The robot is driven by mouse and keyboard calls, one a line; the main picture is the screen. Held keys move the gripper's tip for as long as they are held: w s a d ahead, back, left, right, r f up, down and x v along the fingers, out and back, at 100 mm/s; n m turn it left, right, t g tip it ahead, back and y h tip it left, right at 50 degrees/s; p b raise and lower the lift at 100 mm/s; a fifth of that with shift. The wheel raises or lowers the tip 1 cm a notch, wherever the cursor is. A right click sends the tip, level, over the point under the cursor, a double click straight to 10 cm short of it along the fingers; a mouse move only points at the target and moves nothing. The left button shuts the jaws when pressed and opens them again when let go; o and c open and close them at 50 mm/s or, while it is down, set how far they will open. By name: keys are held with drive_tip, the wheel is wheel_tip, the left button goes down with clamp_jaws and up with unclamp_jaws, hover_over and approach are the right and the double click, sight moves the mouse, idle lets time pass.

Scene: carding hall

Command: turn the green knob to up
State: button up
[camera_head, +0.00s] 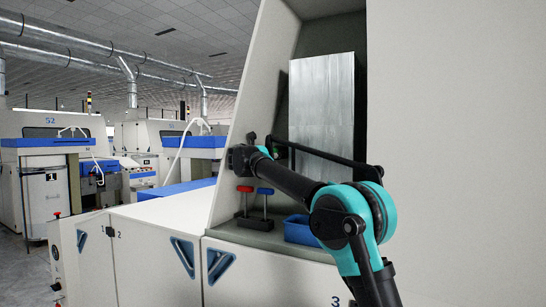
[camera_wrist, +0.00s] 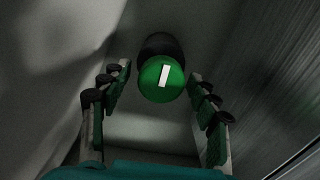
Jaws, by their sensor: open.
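The green knob (camera_wrist: 160,80) is round, with a white bar mark on its face, and sits on a dark base. The bar stands close to upright, its top leaning a little to the right. My gripper (camera_wrist: 158,75) is open, with one finger on each side of the knob and a visible gap to both. In the head view my arm reaches into the machine's recess, and my gripper (camera_head: 251,156) is small and dark there.
Below my arm are a red-handled tool (camera_head: 244,189), a blue-handled tool (camera_head: 265,191) and a blue bin (camera_head: 299,231). The recess's pale side wall (camera_head: 250,85) is at the left.

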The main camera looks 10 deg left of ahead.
drive_tip(key=v, duration=1.2)
